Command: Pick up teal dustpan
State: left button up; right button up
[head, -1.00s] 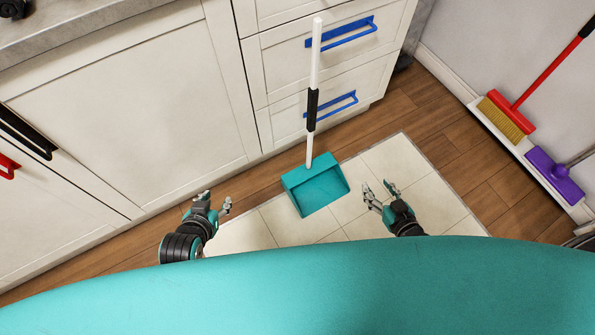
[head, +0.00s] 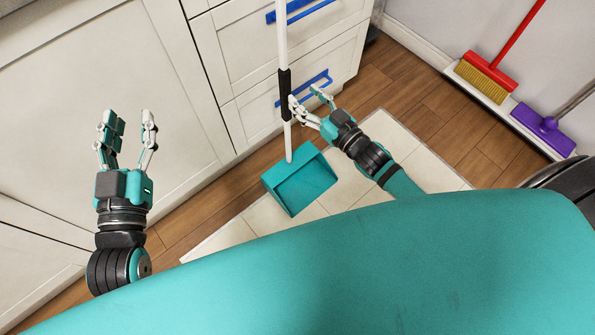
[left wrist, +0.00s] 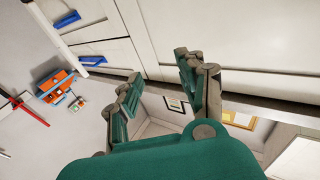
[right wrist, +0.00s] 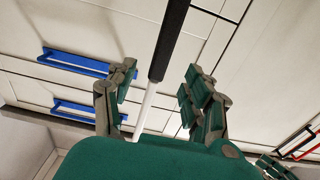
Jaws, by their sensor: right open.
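The teal dustpan (head: 300,184) stands on the light floor tiles, its pan facing me. Its long white handle has a black grip (head: 284,93) and rises upright in front of the white drawers. My right gripper (head: 308,98) is open, close beside the handle just below or at the black grip. In the right wrist view the handle's black grip (right wrist: 168,42) and white shaft (right wrist: 146,108) show between the open fingers; whether they touch is not clear. My left gripper (head: 127,125) is open and empty, raised in front of the white cabinet door.
Drawers with blue handles (head: 303,90) stand right behind the dustpan handle. A red broom (head: 489,72) and a purple brush (head: 545,125) lean at the right wall. Wooden floor (head: 400,75) lies clear between them and the drawers.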

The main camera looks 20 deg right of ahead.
aim_at(288, 84)
jog(key=shift+b+x, duration=0.3)
jog(key=shift+x, duration=0.9)
jog(key=b+x, duration=0.1)
jog(key=x, duration=0.3)
jog(key=shift+w+a+f+b, duration=0.1)
jog(key=shift+a+f+b, duration=0.1)
jog(key=shift+b, duration=0.2)
jog(key=shift+w, duration=0.25)
pick_arm(q)
jog(key=s+r+t+h, duration=0.2)
jog(key=s+r+t, duration=0.2)
jog(key=r+t, duration=0.3)
notch_tip(288, 84, up, 3)
jog(key=shift+s+f+h, duration=0.1)
jog(key=shift+s+h, duration=0.3)
pick_arm(e)
grip_shut()
jog(key=shift+r, duration=0.1)
